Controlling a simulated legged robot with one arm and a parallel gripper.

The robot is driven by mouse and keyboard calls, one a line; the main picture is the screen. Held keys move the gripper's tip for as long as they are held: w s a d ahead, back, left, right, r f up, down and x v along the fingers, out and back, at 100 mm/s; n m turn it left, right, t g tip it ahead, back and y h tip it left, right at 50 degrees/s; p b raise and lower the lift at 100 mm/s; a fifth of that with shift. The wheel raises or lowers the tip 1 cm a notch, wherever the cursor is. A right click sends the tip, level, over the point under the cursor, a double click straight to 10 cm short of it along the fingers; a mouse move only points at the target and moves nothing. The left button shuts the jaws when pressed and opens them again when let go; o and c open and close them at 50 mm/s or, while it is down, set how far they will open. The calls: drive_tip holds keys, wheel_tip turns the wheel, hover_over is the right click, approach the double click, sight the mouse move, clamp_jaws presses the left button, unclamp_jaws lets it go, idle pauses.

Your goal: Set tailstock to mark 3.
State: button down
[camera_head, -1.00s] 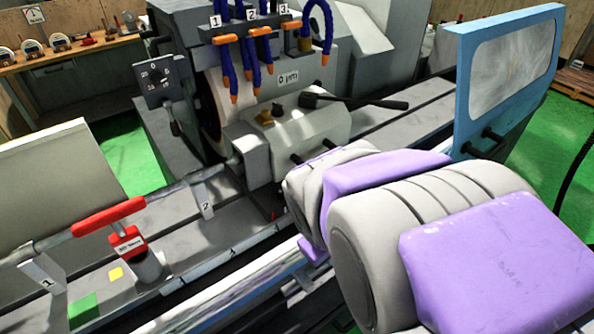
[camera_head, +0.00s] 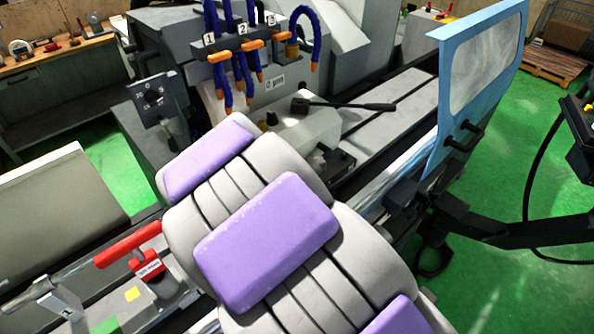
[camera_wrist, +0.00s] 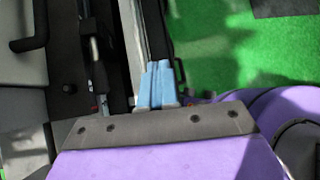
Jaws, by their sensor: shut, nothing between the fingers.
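A grey casting with a black lever (camera_head: 345,104) stands on the machine bed, partly behind my arm. It may be the tailstock, but I cannot tell for sure. Plates 2 and 3 along the bed are not visible; my arm covers that stretch. My gripper shows in the wrist view as two light-blue fingers (camera_wrist: 157,84), shut and empty, pointing toward a long pale rail. No contact with a lever or casting shows there. In the head view, the gripper is hidden behind my arm.
A red bar handle (camera_head: 128,245) and red-labelled post (camera_head: 150,272) stand at left. Blue hoses (camera_head: 237,60) numbered 1, 2, 3 hang above. A blue-framed guard (camera_head: 486,85) stands right. A black arm-like fixture (camera_head: 500,232) reaches in from the right. Green floor lies open beyond.

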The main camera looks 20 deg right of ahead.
drive_tip(key=w+a+f+n+t+p, duration=0.2)
drive_tip(key=w+a+n, duration=0.2)
drive_tip(key=w+n, duration=0.45)
drive_tip(key=w+a+f+n+t+p, duration=0.25)
drive_tip(key=w+a+n, duration=0.3)
drive_tip(key=n, duration=0.55)
drive_tip(key=shift+h, duration=0.4)
drive_tip(key=x, duration=0.3)
drive_tip(key=b+x, duration=0.1)
drive_tip(key=x, duration=0.2)
drive_tip(key=b+x, duration=0.1)
drive_tip(key=x, duration=0.3)
drive_tip(key=shift+d+r, duration=0.2)
drive_tip(key=shift+d, duration=0.1)
drive_tip(key=d, duration=0.1)
drive_tip(key=w+d, duration=0.1)
drive_tip(key=shift+w+d+r+b, duration=0.15)
drive_tip(key=shift+w+d+b, duration=0.05)
drive_tip(key=shift+d+b, duration=0.2)
drive_tip(key=shift+w+d+r, duration=0.2)
drive_tip(key=shift+w+d, duration=0.1)
drive_tip(key=shift+d, duration=0.25)
